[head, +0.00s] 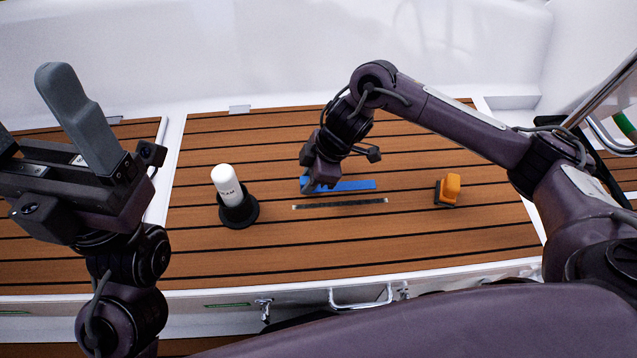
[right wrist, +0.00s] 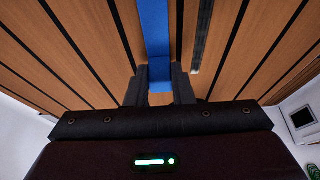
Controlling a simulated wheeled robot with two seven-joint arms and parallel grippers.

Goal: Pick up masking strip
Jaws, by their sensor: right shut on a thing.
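The masking strip is a blue flat strip (head: 352,185) lying along the wooden deck panel in the middle of the head view. My right gripper (head: 308,186) reaches down to its left end. In the right wrist view the two dark fingers (right wrist: 160,85) are closed on the near end of the blue strip (right wrist: 155,30). The rest of the strip runs away from the fingers, close to the deck. My left gripper (head: 42,112) is at the left of the head view, raised, empty and with its fingers apart; one finger is partly cut off by the frame edge.
A dark thin strip (head: 340,204) lies just in front of the blue one. A white bottle-like tube in a black holder (head: 238,213) stands to the left. An orange block on a black base (head: 449,190) stands to the right. A metal handle (head: 360,303) is on the front edge.

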